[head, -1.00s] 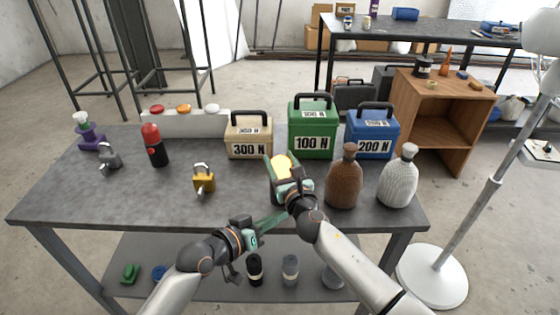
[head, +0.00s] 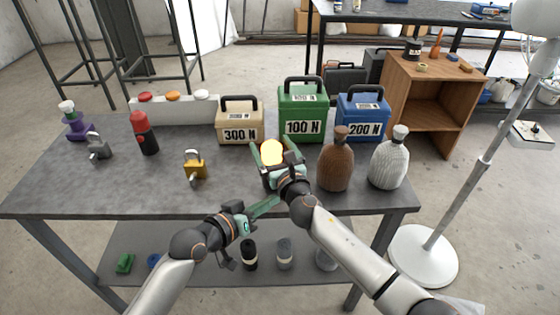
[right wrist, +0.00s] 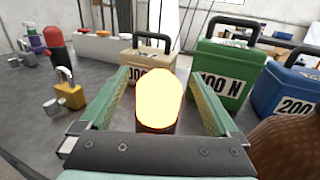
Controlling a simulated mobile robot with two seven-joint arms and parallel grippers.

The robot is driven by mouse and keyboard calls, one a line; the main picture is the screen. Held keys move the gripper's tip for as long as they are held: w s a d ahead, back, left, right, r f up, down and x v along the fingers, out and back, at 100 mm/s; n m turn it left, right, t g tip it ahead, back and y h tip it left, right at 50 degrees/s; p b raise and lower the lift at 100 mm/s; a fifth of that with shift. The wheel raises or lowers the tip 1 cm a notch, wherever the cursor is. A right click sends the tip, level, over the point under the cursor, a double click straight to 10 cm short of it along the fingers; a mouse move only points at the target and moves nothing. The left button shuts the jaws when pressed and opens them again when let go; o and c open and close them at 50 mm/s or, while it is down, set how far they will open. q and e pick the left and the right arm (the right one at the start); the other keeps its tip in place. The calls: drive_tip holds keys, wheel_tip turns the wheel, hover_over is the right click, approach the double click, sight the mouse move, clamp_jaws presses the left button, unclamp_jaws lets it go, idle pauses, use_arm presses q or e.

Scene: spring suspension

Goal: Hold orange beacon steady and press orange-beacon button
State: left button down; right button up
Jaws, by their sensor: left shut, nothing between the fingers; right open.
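The orange beacon (head: 270,153) stands near the table's middle. Its dome glows pale yellow with an orange edge; its lower body is mostly hidden in the head view. My right gripper (head: 273,158) is open, with one finger on each side of the beacon. In the right wrist view, the beacon (right wrist: 158,100) is between the two green fingers, with gaps at both sides. My left gripper (head: 276,202) is shut and empty, low at the table's front edge, apart from the beacon. A white panel (head: 180,112) at the back left bears red, orange (head: 173,96) and white round caps.
Behind the beacon stand beige (head: 240,121), green (head: 302,107) and blue (head: 362,115) weight boxes. Brown (head: 336,165) and white (head: 388,164) bottles stand close at right. A yellow padlock (head: 195,168) and a red-topped black cylinder (head: 144,135) are at left, with bare tabletop between.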

drive_tip(key=v, duration=1.1)
drive_tip(key=shift+s, duration=0.2)
